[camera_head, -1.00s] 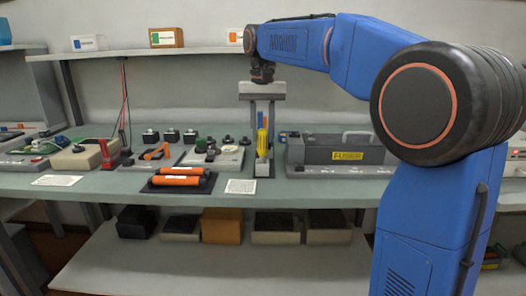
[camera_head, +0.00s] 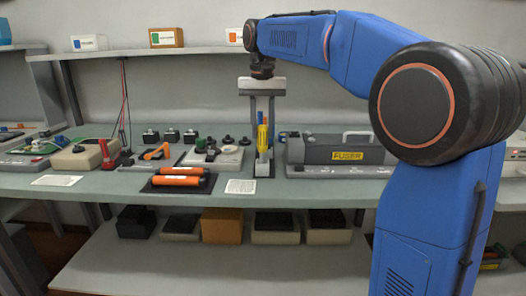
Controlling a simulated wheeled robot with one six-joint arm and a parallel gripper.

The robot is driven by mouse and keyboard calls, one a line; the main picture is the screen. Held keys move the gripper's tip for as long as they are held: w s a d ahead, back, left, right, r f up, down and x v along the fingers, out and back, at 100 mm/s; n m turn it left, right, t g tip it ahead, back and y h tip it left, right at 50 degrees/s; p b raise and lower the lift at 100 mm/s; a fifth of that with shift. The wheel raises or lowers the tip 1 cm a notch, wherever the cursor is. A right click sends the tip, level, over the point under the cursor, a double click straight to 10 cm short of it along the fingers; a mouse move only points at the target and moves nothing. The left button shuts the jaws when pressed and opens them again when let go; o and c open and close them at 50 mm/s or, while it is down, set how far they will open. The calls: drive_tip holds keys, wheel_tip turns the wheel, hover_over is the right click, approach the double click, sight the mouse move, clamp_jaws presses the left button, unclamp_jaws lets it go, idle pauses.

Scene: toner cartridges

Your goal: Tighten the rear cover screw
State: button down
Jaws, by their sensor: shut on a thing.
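My gripper (camera_head: 263,132) points straight down over the middle of the bench. It is shut on a tool with a yellow handle (camera_head: 262,138), which looks like a screwdriver and stands upright between the fingers. The tool's lower end is at or in a small dark and light stand (camera_head: 264,168) near the bench front; I cannot tell if it is clear of it. A rear cover screw cannot be made out in this view. A grey fuser unit (camera_head: 318,152) with a yellow label and a carry handle sits just right of the gripper.
Two orange rollers (camera_head: 180,175) lie on a dark tray left of the gripper, beside a white card (camera_head: 241,186). A light plate with knobs (camera_head: 222,157) stands behind them. A shelf (camera_head: 190,52) runs above. Bare bench (camera_head: 330,187) lies along the front edge.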

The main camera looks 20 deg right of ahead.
drive_tip(key=shift+r, duration=2.25)
